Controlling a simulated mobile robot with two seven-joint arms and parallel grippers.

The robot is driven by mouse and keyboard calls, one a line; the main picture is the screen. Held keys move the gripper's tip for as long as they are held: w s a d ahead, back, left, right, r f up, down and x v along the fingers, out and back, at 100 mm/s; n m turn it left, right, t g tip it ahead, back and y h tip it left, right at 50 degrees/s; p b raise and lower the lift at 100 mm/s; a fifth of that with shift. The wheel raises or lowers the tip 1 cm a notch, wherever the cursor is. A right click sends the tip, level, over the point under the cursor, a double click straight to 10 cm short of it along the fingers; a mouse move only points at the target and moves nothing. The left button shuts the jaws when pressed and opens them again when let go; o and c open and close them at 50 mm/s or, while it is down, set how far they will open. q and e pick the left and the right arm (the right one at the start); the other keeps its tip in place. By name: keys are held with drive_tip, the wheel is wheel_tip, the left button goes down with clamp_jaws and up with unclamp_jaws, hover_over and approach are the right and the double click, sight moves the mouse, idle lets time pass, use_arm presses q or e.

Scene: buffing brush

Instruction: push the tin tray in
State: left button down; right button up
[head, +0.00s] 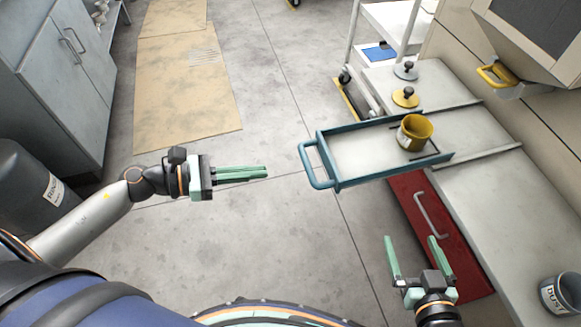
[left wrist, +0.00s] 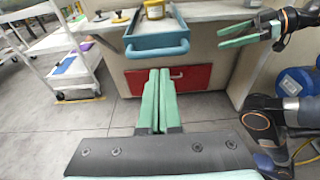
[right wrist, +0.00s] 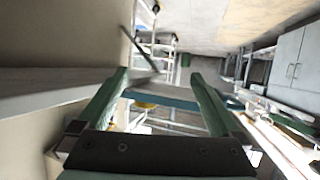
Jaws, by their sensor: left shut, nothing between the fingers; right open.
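The tin tray (head: 358,154) is a shallow tray with teal sides and a teal loop handle (head: 311,168) on its left end. It sticks out from the counter past its edge. A yellow tin (head: 413,137) stands in its far right part. The tray front and handle also show in the left wrist view (left wrist: 157,47). My left gripper (head: 266,172) is shut and empty, left of the handle and apart from it. My right gripper (head: 413,240) is open and empty, below the tray in the picture, near the red drawer. The right wrist view shows its open fingers (right wrist: 160,95).
A red drawer front (head: 428,220) with a grey handle is under the counter (head: 490,200). Two knobbed lids (head: 405,97) lie behind the tray. A labelled tin (head: 561,293) stands at the lower right. A white cart (head: 395,25) is at the back.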

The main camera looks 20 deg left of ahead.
use_arm(q)
drive_tip(key=x, duration=0.8)
use_arm(e)
drive_tip(key=f, duration=0.1)
drive_tip(key=s+f+g, duration=0.1)
drive_tip(key=shift+s+f, duration=0.25)
drive_tip(key=shift+f, duration=0.1)
